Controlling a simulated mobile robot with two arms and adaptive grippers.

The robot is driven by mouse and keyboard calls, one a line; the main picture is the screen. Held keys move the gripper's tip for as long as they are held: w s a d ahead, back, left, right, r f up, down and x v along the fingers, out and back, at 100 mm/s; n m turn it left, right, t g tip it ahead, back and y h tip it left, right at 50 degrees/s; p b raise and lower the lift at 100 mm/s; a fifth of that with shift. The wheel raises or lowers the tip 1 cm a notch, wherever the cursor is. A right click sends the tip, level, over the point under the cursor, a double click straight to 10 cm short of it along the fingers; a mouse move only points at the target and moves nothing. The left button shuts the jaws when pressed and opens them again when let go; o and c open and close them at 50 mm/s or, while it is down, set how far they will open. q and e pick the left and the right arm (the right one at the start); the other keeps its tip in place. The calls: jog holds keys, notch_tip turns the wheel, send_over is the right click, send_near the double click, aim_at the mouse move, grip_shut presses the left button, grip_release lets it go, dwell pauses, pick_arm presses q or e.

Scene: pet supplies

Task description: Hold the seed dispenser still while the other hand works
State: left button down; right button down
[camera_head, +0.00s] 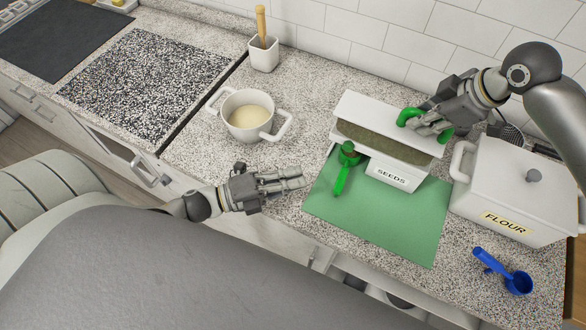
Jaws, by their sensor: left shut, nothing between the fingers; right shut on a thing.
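The seed dispenser (391,176) is a white box labelled SEEDS, with a dark greenish band under its white top. It stands on a green mat (390,229). A green scoop-like piece (344,168) is at its front left. My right gripper (425,124) is shut on a green handle (446,134) at the dispenser's upper right; the fingers hide part of this handle. My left gripper (301,177) is shut and empty, to the left of the mat and apart from the dispenser.
A white flour box (513,194) stands close on the right, with a blue scoop (517,283) in front. A white pot (247,116) stands at the left, and a white cup (263,54) with a wooden-handled tool stands behind it. Counter between pot and dispenser is clear.

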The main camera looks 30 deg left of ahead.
jog(key=shift+s+f, duration=0.15)
jog(key=shift+f, duration=0.25)
jog(key=c, duration=1.5)
grip_release()
jog(key=shift+o, duration=1.2)
jog(key=shift+w+r, duration=0.1)
jog(key=shift+w, duration=0.1)
jog(key=shift+r, duration=0.1)
jog(key=shift+d+r, duration=0.2)
jog(key=shift+r, duration=0.35)
jog(key=v, duration=1)
jog(key=shift+s+d+r, duration=0.15)
jog(key=shift+d+r, duration=0.1)
jog(key=shift+r, duration=0.05)
